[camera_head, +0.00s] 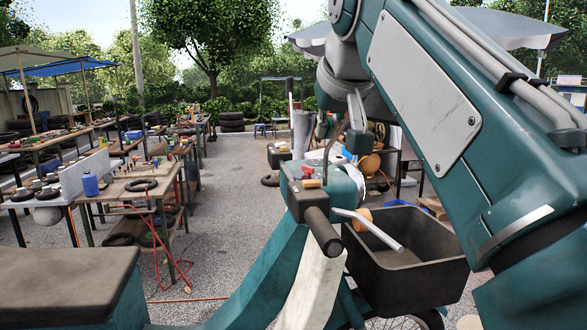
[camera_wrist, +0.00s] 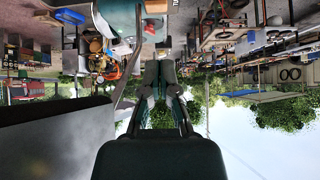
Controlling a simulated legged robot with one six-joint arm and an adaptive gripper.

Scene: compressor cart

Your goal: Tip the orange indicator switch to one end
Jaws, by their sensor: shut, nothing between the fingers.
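The orange indicator switch (camera_head: 312,183) is a small orange piece on top of the teal handlebar housing, beside a red button (camera_head: 307,171). In the wrist view, which is upside down, an orange piece (camera_wrist: 156,6) shows at the top edge with a red spot (camera_wrist: 148,27) below it. Which way the switch is tipped is too small to tell. My gripper (camera_head: 357,118) hangs above and behind the housing in the head view, apart from the switch. In the wrist view the gripper's fingers (camera_wrist: 162,72) are together and empty.
A black handlebar grip (camera_head: 323,232) points toward me, with a pale lever (camera_head: 370,228) beside it. A dark open bin (camera_head: 420,285) stands to the right. A dark seat (camera_head: 65,285) is at lower left. A cable or mirror stem (camera_head: 331,152) rises near my gripper. Workbenches stand at left.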

